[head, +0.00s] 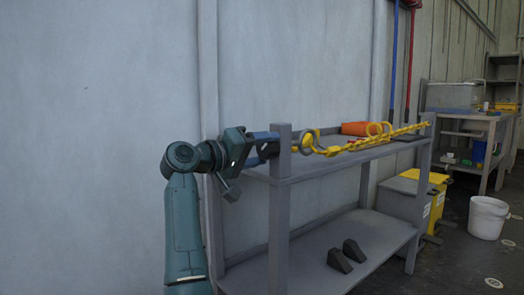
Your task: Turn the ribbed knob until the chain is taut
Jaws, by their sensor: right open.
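A yellow chain (400,133) runs along the top of a grey bench, from near the left front post to the far right post. It looks nearly straight, but I cannot tell how tight it is. I cannot make out the ribbed knob; my right gripper and the post cover the area left of the ring. My right gripper (267,145) is open, its blue fingers pointing right at the left side of the post. I cannot tell whether they touch anything. My left gripper is not in view.
The grey bench (345,166) carries an orange object (356,128) at the back. Two dark wedges (346,256) lie on its lower shelf. A yellow-lidded bin (428,190) and a white bucket (487,217) stand to the right. A pale wall (90,100) is behind.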

